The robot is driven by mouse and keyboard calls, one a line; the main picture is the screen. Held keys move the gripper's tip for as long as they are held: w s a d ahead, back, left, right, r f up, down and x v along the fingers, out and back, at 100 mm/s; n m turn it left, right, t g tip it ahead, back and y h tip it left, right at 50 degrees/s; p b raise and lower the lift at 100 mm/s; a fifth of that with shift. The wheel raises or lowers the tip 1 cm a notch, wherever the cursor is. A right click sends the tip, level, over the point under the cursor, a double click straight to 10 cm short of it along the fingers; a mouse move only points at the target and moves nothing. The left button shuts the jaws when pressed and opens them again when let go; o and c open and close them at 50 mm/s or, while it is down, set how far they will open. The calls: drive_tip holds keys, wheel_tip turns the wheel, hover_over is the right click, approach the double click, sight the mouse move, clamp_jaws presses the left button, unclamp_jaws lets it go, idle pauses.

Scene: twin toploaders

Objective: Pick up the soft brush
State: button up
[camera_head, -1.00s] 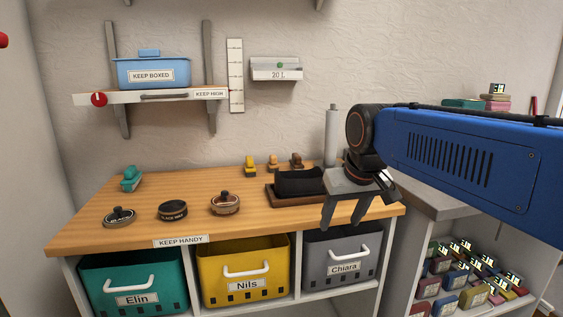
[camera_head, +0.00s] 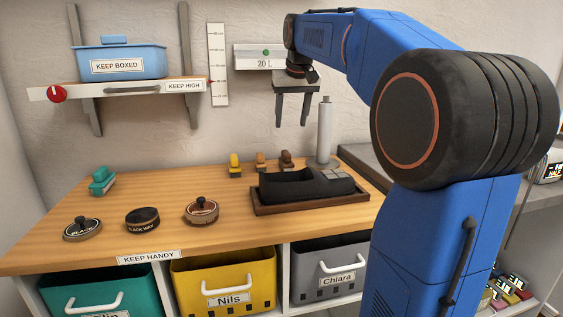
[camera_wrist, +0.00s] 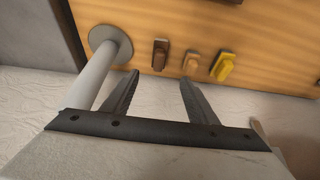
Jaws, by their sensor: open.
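Three small brush-like items stand in a row at the back of the wooden bench: a yellow one (camera_head: 235,164), an orange-tan one (camera_head: 261,162) and a dark brown one (camera_head: 287,160). A teal brush-like item (camera_head: 102,181) lies at the bench's left. I cannot tell which is the soft brush. My gripper (camera_head: 292,122) is open and empty, pointing down above the back of the bench, over the row. In the wrist view, my gripper (camera_wrist: 160,78) shows the brown item (camera_wrist: 160,54), the tan item (camera_wrist: 191,63) and the yellow item (camera_wrist: 223,67) beyond its fingertips.
A grey upright cylinder (camera_head: 325,135) stands just right of the row. A black holder in a tray (camera_head: 312,205) sits in front. Round tins (camera_head: 143,218) stand at the front left.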

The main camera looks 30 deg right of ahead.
sight(287, 152)
drive_tip(key=x, duration=1.1)
drive_tip(key=shift+f, duration=0.1)
drive_tip(key=shift+w+x, duration=0.1)
drive_tip(key=shift+x, duration=1.2)
drive_tip(key=shift+w+x, duration=0.15)
drive_tip(key=shift+x, duration=1.2)
drive_tip(key=shift+d, duration=0.15)
drive_tip(key=c, duration=1.2)
